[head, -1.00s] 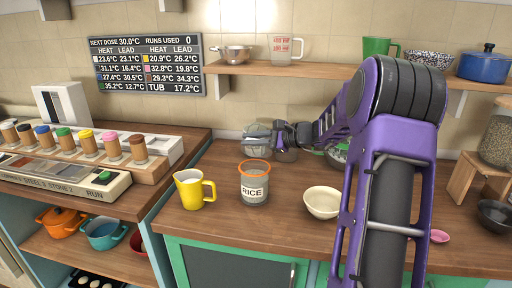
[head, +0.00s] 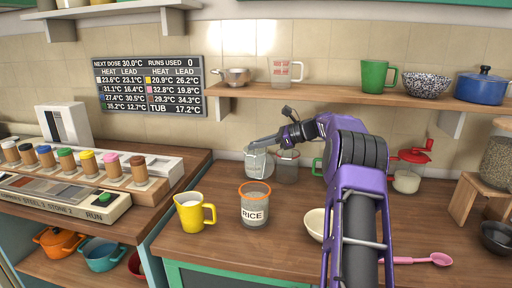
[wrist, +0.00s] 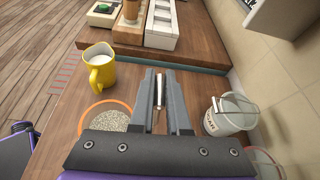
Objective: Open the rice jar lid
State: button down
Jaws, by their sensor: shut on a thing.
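The rice jar (head: 254,208) is a clear upright jar with an orange rim and a RICE label, standing on the wooden counter. In the wrist view the jar (wrist: 103,121) shows pale grains inside its orange ring. I cannot tell whether a clear lid covers it, and no separate lid is recognisable. My gripper (head: 254,147) is above the counter, behind and above the jar.
A yellow jug (head: 193,213) stands just left of the jar and a cream bowl (head: 313,224) to its right. A labelled canister (wrist: 230,116) and a clear measuring cup (head: 286,167) stand behind. A pink spoon (head: 425,261) lies at the right.

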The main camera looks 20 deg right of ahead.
jog(key=shift+w+d+f+m, duration=0.1)
jog(key=shift+w+d+m, duration=0.1)
jog(key=shift+w+m, duration=0.1)
dwell(0.4)
jog(key=c, duration=0.9)
grip_release()
jog(key=shift+d, duration=0.15)
jog(key=v, duration=1.7)
jog(key=shift+d, duration=0.2)
jog(key=shift+w, duration=0.1)
